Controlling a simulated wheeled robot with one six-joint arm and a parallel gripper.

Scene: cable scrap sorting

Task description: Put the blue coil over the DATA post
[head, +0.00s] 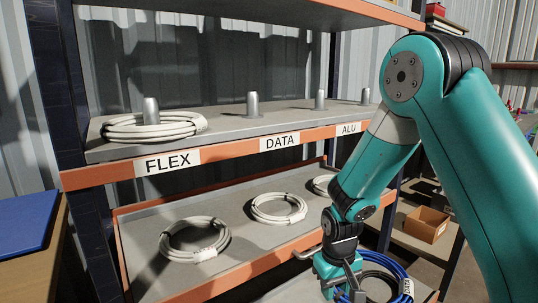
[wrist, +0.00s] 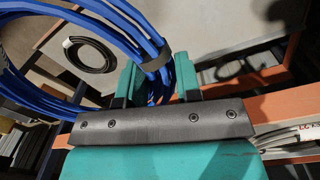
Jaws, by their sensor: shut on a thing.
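The blue coil (head: 398,269) hangs at the lower right of the head view, beside my gripper (head: 345,278). In the wrist view my gripper (wrist: 158,82) is shut on the blue coil (wrist: 125,22), with a strapped part of its bundle between the fingers. The coil extends up and left from the fingers. The DATA post (head: 252,104) is a short grey metal peg on the upper shelf, behind the DATA label (head: 280,142). The post is bare and well up and left of my gripper.
White coils (head: 150,127) lie around the FLEX post (head: 151,110). Bare posts stand by ALU (head: 320,99) and farther right. More white coils (head: 279,208) lie on the lower shelf (head: 240,235). A black coil (wrist: 90,54) lies below my gripper. An orange lip edges the upper shelf.

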